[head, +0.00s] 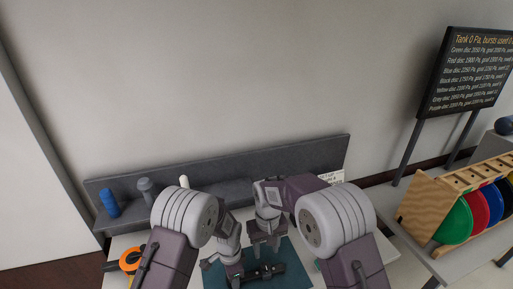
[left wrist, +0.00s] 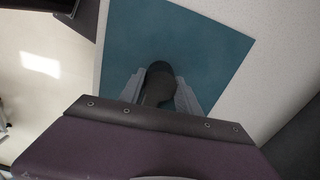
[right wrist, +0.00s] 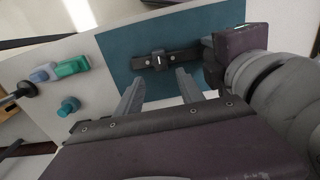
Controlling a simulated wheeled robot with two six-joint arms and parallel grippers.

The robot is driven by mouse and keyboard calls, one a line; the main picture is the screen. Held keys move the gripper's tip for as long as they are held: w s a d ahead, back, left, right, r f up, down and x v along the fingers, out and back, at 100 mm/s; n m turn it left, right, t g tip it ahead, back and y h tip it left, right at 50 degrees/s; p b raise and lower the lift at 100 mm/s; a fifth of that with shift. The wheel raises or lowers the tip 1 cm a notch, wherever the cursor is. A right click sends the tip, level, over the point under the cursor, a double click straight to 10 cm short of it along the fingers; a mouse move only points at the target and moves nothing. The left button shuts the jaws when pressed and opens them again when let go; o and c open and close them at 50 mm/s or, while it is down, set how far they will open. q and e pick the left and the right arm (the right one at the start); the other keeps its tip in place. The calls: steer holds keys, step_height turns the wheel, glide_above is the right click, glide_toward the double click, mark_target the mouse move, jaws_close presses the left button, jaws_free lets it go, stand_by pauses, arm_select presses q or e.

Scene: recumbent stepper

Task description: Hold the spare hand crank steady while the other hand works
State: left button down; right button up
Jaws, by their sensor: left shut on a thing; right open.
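The spare hand crank (head: 264,272) is a dark bar with a small block on it, lying at the teal mat (head: 294,254). It also shows in the right wrist view (right wrist: 178,57). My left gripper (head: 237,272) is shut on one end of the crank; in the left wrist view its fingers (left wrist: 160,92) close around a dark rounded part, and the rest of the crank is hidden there. My right gripper (head: 268,249) is open and empty above the crank; in the right wrist view its fingers (right wrist: 160,90) are spread apart and point toward the bar.
A grey ledge (head: 240,165) runs behind the table, with a blue cylinder (head: 109,202) at its left. An orange ring (head: 131,260) lies at the left. A wooden rack of coloured discs (head: 465,205) and a black sign (head: 468,72) stand at the right. Small teal pieces (right wrist: 72,66) lie beside the mat.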

mark_target(266, 266)
step_height(266, 266, down, 10)
steer(key=shift+f, duration=0.1)
stand_by(0.4)
jaws_close()
steer(key=shift+s, duration=0.15)
steer(key=shift+o, duration=0.6)
jaws_free()
steer(key=shift+r, duration=2.55)
